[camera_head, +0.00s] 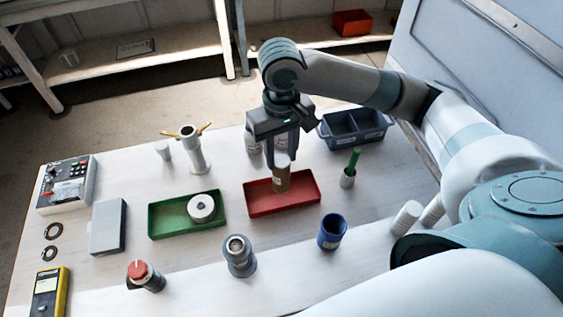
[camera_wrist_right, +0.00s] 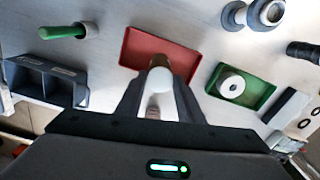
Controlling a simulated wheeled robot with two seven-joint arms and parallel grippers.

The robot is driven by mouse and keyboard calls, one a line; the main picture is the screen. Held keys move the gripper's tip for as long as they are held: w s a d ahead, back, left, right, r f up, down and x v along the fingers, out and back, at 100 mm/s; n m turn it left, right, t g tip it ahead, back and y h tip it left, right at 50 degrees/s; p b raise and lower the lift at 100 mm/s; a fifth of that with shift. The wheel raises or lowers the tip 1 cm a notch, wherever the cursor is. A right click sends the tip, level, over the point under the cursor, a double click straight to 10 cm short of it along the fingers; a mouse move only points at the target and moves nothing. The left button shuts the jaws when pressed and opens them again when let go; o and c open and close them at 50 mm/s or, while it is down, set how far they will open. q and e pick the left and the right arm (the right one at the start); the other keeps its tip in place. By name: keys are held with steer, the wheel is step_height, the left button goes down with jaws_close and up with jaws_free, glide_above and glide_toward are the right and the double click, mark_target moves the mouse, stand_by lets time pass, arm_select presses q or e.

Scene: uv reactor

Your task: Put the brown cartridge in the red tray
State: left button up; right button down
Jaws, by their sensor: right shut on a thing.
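The brown cartridge (camera_head: 282,181), with a pale upper end, is upright between the fingers of my right gripper (camera_head: 283,156). The gripper points down and is shut on it. The red tray (camera_head: 305,193) lies on the table, and the cartridge appears over its left-middle part in the head view. I cannot tell whether its lower end touches the tray floor. In the right wrist view the cartridge (camera_wrist_right: 160,76) shows end-on between the fingertips, in front of the red tray (camera_wrist_right: 133,48). My left gripper is not in view.
A green tray (camera_head: 158,225) holding a white ring-shaped part (camera_head: 201,207) stands left of the red tray. A blue-grey divided bin (camera_head: 352,142), a green-topped holder (camera_head: 348,178) and a blue cup (camera_head: 332,231) stand to the right. A grey fitting (camera_head: 239,261) stands in front.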

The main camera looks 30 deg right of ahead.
mark_target(281, 160)
steer(key=shift+f+p, duration=0.45)
steer(key=shift+f, duration=1.45)
steer(key=c, duration=1.2)
jaws_free()
steer(key=shift+f, duration=0.1)
steer(key=shift+r, duration=0.55)
step_height(281, 160, up, 11)
steer(key=b, duration=0.1)
steer(key=shift+b, duration=0.3)
